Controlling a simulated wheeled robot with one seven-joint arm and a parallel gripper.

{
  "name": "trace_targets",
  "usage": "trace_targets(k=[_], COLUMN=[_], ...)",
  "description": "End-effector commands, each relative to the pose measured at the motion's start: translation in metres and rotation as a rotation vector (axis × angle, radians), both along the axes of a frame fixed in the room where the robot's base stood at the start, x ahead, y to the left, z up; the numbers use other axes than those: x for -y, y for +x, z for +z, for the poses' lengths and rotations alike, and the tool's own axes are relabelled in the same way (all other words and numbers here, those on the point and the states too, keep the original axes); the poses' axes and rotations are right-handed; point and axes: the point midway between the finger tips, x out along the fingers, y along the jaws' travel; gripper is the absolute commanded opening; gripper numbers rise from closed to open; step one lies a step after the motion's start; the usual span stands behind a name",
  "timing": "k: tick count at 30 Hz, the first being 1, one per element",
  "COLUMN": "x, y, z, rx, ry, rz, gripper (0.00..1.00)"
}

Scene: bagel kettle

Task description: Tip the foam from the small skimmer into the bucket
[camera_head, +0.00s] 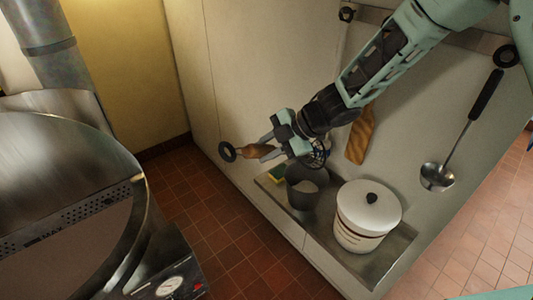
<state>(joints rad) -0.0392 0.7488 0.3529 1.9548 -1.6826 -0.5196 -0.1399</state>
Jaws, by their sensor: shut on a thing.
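My gripper (267,144) is shut on the brown handle of the small skimmer (254,152). The handle points left and ends in a dark ring. The skimmer's dark wire head shows at the right, partly hidden by my gripper and arm, and appears to be over the bucket. Whether foam lies in it cannot be told. The dark grey bucket (299,200) stands upright on the metal ledge below, with something pale inside. My gripper is above the bucket's rim, toward its left side.
A white lidded crock (367,216) stands right of the bucket on the ledge (399,250). A wooden paddle (361,136) and a ladle (437,177) hang behind. A large steel kettle (132,235) stands at left.

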Motion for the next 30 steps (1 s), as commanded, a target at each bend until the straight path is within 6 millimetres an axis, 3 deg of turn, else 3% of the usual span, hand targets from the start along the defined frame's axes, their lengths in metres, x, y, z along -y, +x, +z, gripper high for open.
trace_targets(k=[30], x=[-0.021], y=[0.036], z=[0.039], rx=[-0.461], ry=[-0.333], rz=[0.176], gripper=[0.0])
